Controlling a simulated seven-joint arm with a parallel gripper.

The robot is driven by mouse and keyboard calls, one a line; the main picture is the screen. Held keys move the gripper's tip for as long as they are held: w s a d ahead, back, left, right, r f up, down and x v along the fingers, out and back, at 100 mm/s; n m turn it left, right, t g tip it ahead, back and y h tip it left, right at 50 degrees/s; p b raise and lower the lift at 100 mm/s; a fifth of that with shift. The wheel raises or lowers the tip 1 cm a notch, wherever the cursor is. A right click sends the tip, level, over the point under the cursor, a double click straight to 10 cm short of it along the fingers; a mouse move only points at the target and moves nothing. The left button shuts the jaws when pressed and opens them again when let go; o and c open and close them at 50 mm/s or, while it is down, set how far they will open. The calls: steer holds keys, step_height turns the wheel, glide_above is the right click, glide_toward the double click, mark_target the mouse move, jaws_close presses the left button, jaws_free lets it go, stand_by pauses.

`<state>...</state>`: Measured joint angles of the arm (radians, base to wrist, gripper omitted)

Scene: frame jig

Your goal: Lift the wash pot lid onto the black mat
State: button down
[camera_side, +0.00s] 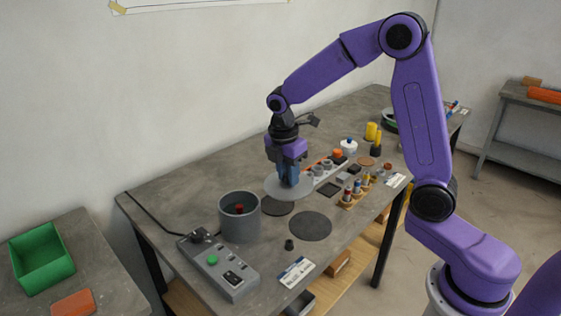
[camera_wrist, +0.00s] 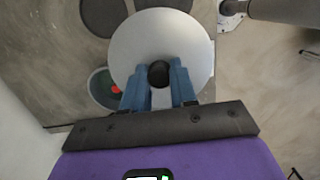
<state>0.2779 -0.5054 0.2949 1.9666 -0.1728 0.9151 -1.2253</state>
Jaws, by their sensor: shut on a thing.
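The wash pot lid (camera_side: 289,188) is a flat grey disc with a black knob (camera_wrist: 158,73). My gripper (camera_side: 289,177) is shut on the knob, with the blue fingers (camera_wrist: 158,85) on both sides of it. The lid looks level and seems to be above the bench; its exact height is hard to tell. The grey wash pot (camera_side: 240,222) stands uncovered to the left, with a red part and green inside. Two dark round mats lie on the bench: a larger one (camera_side: 311,226) and a smaller one (camera_side: 277,207), close to the lid.
A grey control box (camera_side: 218,266) with a green button stands in front of the pot. A small black cylinder (camera_side: 289,245) and a label card (camera_side: 297,272) lie near the front edge. Several small parts and wooden holders (camera_side: 357,190) crowd the bench to the right.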

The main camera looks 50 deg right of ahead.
steer(key=shift+s+d+f, duration=0.3)
steer(key=shift+d+f, duration=1.1)
steer(key=shift+f, duration=1.3)
steer(key=shift+s+d+f, duration=0.25)
steer(key=shift+d+f, duration=1.15)
steer(key=shift+f, duration=1.3)
steer(key=shift+s+d+f, duration=0.3)
steer(key=shift+d+f, duration=1.1)
steer(key=shift+f, duration=1.3)
steer(key=shift+f, duration=0.1)
steer(key=shift+f, duration=0.35)
steer(key=c, duration=0.7)
jaws_free()
steer(key=shift+o, duration=0.2)
steer(key=shift+r, duration=0.1)
steer(key=shift+r, duration=0.6)
